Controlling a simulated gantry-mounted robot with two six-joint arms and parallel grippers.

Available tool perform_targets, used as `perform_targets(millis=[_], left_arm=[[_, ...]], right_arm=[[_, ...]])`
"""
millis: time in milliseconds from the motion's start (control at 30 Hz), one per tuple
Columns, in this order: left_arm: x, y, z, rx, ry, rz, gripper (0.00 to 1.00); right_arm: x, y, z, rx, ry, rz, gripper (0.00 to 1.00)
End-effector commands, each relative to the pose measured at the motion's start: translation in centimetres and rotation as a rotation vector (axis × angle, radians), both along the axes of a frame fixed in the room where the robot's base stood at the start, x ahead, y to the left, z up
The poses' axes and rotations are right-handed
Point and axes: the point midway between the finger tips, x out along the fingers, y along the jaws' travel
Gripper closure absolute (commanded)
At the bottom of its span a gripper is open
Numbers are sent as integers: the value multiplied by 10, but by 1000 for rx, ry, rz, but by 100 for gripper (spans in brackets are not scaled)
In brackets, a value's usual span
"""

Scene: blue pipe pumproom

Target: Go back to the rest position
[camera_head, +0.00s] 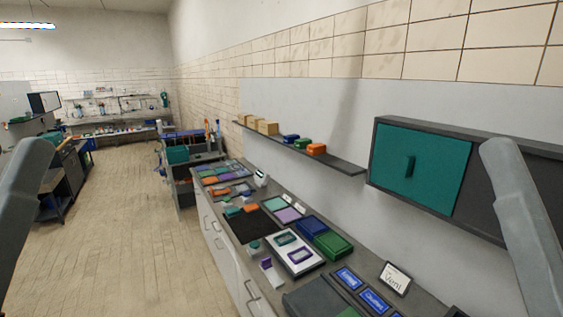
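My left arm shows at the left edge of the head view and my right arm at the right edge. Both are grey links, raised and apart from the counter. Neither gripper is in the frame, so I cannot see their fingers or whether they hold anything. No task object is named.
A long counter (268,258) along the right wall carries a black mat (250,226), a white tray (296,252), a green bin (333,244) and a sign (395,279). Above are a shelf (335,160) and a teal-doored cabinet (418,168). The tiled floor (120,220) on the left is clear.

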Motion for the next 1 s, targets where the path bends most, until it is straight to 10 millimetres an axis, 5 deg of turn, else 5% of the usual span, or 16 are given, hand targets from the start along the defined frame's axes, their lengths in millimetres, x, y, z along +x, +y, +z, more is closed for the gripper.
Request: perform_targets(millis=[33, 100, 300, 1000], left_arm=[[0, 0, 53, 0, 0, 0, 55], [0, 0, 88, 0, 0, 0, 55], [1, 0, 153, 0, 1, 0, 55], [0, 0, 161, 0, 0, 0, 55]], right_arm=[[0, 0, 53, 0, -1, 0, 0], [0, 0, 88, 0, -1, 0, 0], [0, 0, 154, 0, -1, 0, 0], [0, 0, 161, 5, 0, 6, 0]])
